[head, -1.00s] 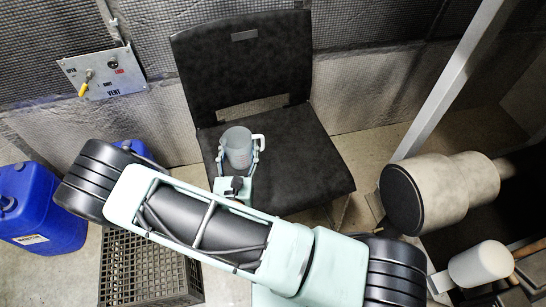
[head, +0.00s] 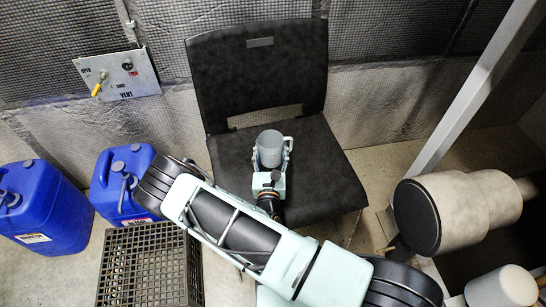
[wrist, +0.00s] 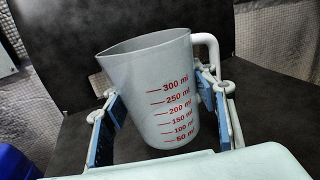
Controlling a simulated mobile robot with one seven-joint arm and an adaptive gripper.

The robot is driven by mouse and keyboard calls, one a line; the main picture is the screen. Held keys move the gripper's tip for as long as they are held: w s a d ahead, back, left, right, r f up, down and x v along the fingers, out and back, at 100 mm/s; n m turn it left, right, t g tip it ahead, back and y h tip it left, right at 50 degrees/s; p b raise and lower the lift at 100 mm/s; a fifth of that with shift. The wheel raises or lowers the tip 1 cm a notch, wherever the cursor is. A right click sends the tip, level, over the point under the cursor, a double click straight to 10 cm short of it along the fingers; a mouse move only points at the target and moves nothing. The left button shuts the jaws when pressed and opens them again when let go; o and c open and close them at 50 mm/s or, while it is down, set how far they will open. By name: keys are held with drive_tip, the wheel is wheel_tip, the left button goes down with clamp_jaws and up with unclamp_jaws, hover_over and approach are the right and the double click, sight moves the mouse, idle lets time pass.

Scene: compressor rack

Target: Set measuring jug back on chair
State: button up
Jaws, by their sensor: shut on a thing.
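The measuring jug (wrist: 160,95) is a translucent grey cup with red millilitre marks and a white handle on its right side in the wrist view. It looks tilted there. My gripper (wrist: 162,115) is shut on it, with a blue pad against each side. In the head view the jug (head: 270,148) shows over the seat of the black chair (head: 320,170), in my gripper (head: 270,163). I cannot tell whether its base touches the seat; the base is hidden by my gripper.
The chair's backrest (head: 258,65) stands behind the jug. Blue canisters (head: 40,210) and a black crate (head: 140,265) are on the floor at left. The seat around the jug is clear.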

drive_tip(key=shift+w+d+f, duration=0.2)
drive_tip(key=shift+w+f, duration=0.1)
drive_tip(key=shift+f, duration=0.1)
drive_tip(key=shift+w+d+f+b, duration=0.15)
drive_tip(key=shift+f+b, duration=0.55)
drive_tip(key=shift+f, duration=1)
drive_tip(key=shift+f, duration=0.1)
drive_tip(key=shift+f, duration=0.15)
drive_tip(key=o, duration=1.3)
